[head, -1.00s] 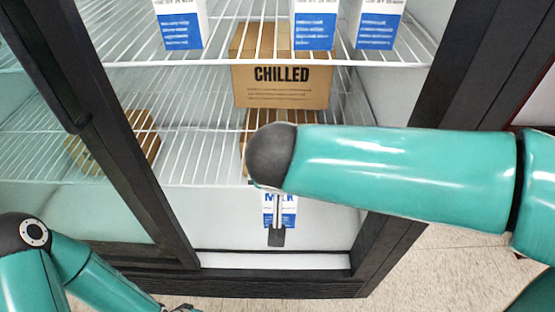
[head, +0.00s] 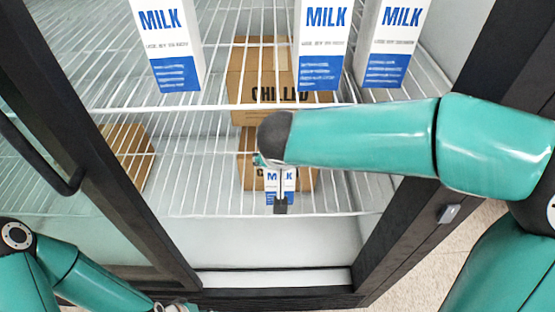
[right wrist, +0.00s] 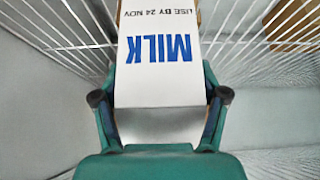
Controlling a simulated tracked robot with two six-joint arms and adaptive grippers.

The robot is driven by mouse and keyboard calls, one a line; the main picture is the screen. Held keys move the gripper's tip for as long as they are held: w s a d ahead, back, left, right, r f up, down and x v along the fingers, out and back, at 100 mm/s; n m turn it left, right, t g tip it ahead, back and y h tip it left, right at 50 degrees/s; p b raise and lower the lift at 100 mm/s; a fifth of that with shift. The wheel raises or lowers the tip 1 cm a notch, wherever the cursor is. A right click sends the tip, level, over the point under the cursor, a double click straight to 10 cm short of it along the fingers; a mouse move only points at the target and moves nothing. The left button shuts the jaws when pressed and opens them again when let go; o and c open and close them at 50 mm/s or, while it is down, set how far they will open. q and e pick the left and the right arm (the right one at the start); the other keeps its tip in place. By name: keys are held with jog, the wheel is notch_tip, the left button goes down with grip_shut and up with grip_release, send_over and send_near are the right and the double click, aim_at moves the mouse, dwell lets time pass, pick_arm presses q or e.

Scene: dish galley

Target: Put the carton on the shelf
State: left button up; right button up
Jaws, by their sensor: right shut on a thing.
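My right gripper (head: 280,200) is shut on a white and blue milk carton (head: 289,187) inside the open fridge. In the head view, the carton shows above the front edge of the lower wire shelf (head: 225,214), in front of a cardboard box. I cannot tell whether it touches the shelf. The upper wire shelf (head: 215,107) bears three milk cartons. My left gripper (head: 175,307) is barely in view at the bottom edge; its fingers are unclear.
A cardboard box marked CHILLED (head: 262,75) stands on a shelf, with another box (head: 249,160) below. A further box (head: 125,155) shows at the left, beyond the dark door frame (head: 90,150). A dark post (head: 420,215) bounds the opening at the right.

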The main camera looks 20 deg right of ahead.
pick_arm(q)
jog(key=shift+w+a+r+p, duration=0.15)
jog(key=shift+w+r+p, duration=0.25)
jog(key=shift+r, duration=0.25)
pick_arm(e)
jog(key=shift+w+d, duration=0.15)
jog(key=shift+w, duration=0.7)
pick_arm(q)
jog(key=shift+s+f, duration=0.1)
jog(key=shift+f, duration=0.15)
pick_arm(e)
jog(key=shift+f, duration=0.15)
jog(key=o, duration=1.8)
jog(key=shift+s, duration=0.1)
pick_arm(q)
jog(key=shift+r, duration=0.1)
